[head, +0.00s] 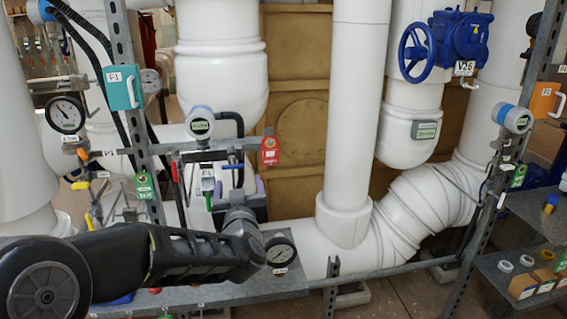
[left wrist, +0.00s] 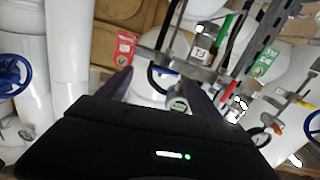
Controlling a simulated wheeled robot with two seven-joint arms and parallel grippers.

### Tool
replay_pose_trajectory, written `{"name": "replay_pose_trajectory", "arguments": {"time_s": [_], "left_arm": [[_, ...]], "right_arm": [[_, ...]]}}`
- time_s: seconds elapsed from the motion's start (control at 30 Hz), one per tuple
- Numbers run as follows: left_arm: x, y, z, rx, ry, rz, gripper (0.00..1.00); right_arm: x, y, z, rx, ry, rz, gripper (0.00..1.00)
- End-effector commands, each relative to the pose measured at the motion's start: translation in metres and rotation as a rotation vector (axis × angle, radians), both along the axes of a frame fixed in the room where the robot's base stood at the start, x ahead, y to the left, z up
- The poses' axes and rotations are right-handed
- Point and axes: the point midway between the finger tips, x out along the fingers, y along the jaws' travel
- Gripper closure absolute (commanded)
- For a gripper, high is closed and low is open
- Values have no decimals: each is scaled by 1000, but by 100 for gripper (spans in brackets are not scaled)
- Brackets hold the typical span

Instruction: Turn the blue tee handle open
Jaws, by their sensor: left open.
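The blue tee handle (head: 233,166) is a small blue bar on the pipework behind my left gripper, in the middle left of the head view. In the left wrist view a dark blue handle (left wrist: 154,80) shows between the two fingers, partly hidden by the gripper body. My left gripper (head: 239,186) points away from me with its purplish fingers apart, below and in front of the handle. It also shows in the left wrist view (left wrist: 158,88). It is open and holds nothing that I can see. Contact with the handle cannot be told. My right gripper is not in view.
A red tag (head: 269,150) hangs right of the handle and a green tag (head: 144,186) left. A metal upright (head: 130,100) stands at left. A blue handwheel (head: 415,52) and thick white pipes are at right.

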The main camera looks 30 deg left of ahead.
Motion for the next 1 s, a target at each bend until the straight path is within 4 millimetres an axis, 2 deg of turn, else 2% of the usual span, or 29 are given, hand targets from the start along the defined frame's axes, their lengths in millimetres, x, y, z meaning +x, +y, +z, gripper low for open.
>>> {"name": "replay_pose_trajectory", "arguments": {"time_s": [0.13,0.6,0.77,1.0], "left_arm": [[-6,9,6,62,17,42,25],[-4,10,6,83,29,42,25],[7,19,6,81,31,43,25],[36,42,6,81,31,43,25]], "right_arm": [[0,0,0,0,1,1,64],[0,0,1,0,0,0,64],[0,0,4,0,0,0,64],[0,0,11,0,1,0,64]]}}
